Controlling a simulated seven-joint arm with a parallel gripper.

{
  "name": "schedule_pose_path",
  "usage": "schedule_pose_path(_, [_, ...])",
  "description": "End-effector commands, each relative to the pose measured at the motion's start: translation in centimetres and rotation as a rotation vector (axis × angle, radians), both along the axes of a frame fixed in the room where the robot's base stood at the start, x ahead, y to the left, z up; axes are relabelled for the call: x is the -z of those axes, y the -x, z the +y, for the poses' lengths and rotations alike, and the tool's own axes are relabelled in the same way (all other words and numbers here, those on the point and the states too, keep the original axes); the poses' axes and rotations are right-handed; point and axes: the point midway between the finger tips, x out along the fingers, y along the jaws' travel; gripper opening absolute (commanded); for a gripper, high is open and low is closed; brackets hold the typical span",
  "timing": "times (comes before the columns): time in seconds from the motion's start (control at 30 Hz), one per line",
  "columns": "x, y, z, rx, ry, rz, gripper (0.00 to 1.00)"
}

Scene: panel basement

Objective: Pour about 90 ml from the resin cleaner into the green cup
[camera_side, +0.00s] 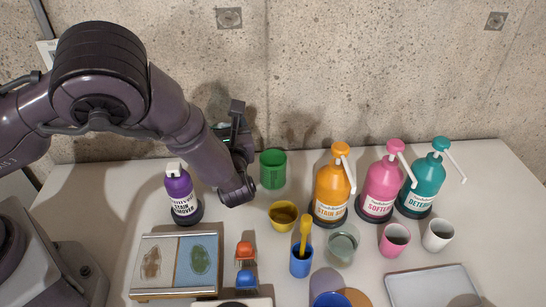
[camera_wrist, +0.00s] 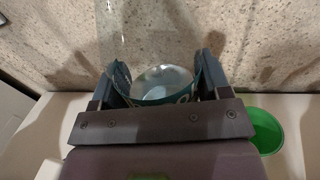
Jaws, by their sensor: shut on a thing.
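My gripper (camera_side: 238,128) is at the back left of the table, up and to the left of the green cup in the side view. It is shut on a round, open-topped teal container with pale lettering (camera_wrist: 178,98), seen between the fingers in the wrist view. I take this for the resin cleaner, but its name cannot be read. Only a sliver of it shows behind my gripper in the side view. Its inside looks pale; the liquid level cannot be told. The green cup (camera_side: 273,170) stands upright on the table; it also shows at the right of the wrist view (camera_wrist: 266,131).
A purple stain remover bottle (camera_side: 178,194) stands left of the cup. A yellow cup (camera_side: 283,216) is in front. Orange (camera_side: 332,188), pink (camera_side: 380,187) and teal (camera_side: 425,181) pump bottles stand to the right. The concrete wall (camera_side: 330,70) is close behind.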

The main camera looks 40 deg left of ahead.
Motion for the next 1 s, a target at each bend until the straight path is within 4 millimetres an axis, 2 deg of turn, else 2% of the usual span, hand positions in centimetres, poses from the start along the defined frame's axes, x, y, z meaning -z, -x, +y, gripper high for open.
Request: schedule_pose_path(1.0, [-0.28, -0.5, -0.53, -0.001, -0.463, 0.411, 0.39])
